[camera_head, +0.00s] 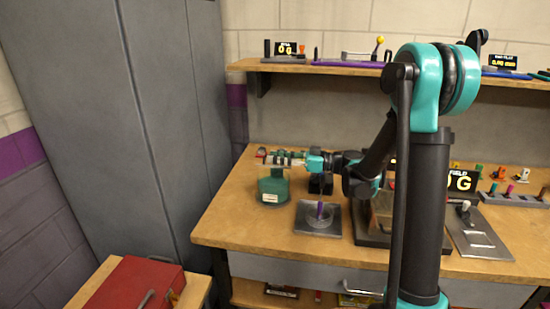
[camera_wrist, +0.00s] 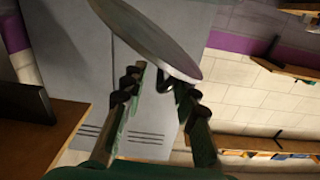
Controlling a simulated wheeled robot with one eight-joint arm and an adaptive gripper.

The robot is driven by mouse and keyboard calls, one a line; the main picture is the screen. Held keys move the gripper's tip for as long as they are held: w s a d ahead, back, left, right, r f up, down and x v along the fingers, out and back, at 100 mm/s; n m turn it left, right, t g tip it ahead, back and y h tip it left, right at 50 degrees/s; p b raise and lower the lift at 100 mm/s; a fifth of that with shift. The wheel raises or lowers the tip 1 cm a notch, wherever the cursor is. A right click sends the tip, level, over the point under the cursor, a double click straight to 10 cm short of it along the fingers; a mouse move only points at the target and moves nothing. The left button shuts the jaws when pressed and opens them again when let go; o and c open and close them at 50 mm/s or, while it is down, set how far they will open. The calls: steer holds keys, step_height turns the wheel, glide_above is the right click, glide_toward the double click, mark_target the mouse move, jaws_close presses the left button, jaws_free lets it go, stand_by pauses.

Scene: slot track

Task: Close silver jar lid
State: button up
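A squat green glass jar (camera_head: 272,190) with a pale label stands at the left end of the wooden workbench. My gripper (camera_head: 280,157) reaches in from the right, level with the jar's top. In the wrist view, a round silver lid (camera_wrist: 150,38) is tilted just beyond my fingertips, its lower rim near the right finger. My gripper (camera_wrist: 160,100) has its two fingers apart, with a small dark part near the lid rim between them. I cannot tell whether a finger touches the lid. The jar's mouth is mostly hidden by my gripper.
A dark plate with a purple peg (camera_head: 320,212) lies right of the jar. A slotted grey board (camera_head: 480,235) is farther right. A wall shelf (camera_head: 350,69) runs above the bench. A grey locker (camera_head: 130,120) stands at left, and a red toolbox (camera_head: 135,287) sits lower in front.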

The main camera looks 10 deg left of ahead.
steer(key=d, duration=1.1)
steer(key=shift+s, duration=0.25)
steer(key=shift+c, duration=0.2)
